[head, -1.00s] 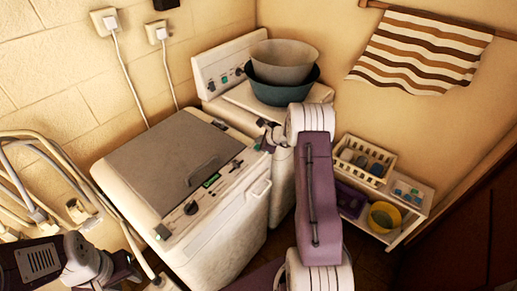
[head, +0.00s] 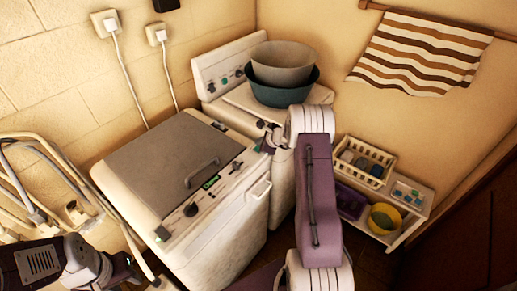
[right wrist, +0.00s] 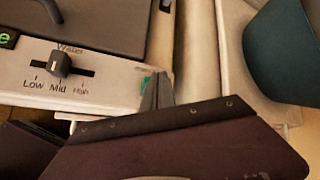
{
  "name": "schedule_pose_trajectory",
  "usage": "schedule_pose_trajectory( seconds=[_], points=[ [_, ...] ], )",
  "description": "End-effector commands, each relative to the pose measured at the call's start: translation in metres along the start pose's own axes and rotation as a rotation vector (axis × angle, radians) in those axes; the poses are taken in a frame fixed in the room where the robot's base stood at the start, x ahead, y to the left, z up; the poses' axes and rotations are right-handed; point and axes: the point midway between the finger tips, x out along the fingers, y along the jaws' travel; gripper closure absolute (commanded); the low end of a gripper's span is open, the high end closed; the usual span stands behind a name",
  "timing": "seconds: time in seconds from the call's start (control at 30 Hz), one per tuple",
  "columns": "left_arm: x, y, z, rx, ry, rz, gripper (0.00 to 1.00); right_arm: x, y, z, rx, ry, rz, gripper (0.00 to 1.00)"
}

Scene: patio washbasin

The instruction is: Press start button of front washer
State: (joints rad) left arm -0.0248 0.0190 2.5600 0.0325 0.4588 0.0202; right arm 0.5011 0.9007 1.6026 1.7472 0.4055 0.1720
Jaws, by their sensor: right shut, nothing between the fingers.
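The front washer (head: 225,225) is the white machine with a grey lid (head: 165,155) at left centre in the head view. Its control panel has a dark knob (head: 191,209), a lit green display (head: 211,181) and a slider; the slider (right wrist: 60,64) also shows in the right wrist view. A small green button (right wrist: 147,82) is at the panel's right end, partly hidden by my right fingertips. My right gripper (right wrist: 158,92) is shut and empty, its tips at this button; contact cannot be told. It also shows in the head view (head: 266,140). My left gripper (head: 125,268) is low at left, its jaws unclear.
A second washer (head: 222,68) stands behind, with a grey basin (head: 284,62) stacked in a teal one (head: 284,93). A low shelf (head: 412,215) with baskets and a yellow bowl (head: 383,217) is at right. Hoses and pipes (head: 60,165) run along the left wall.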

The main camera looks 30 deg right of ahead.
Motion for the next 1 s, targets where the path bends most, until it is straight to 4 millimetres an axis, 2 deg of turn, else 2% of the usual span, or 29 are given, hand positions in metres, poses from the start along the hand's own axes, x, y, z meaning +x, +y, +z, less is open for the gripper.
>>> schedule_pose_trajectory(
  seconds=[0.67, 1.0],
  points=[
    [0.0, 0.0, 0.0, 0.0, 0.0, 0.0, 0.64, 0.0, 0.0, 0.0, 0.0, 0.0, 0.0, 1.0],
    [0.014, 0.0, 0.002, 0.0, 0.0, 0.0, 0.64, 0.007, 0.005, -0.005, 0.0, 0.0, 0.0, 1.0]
  ],
)
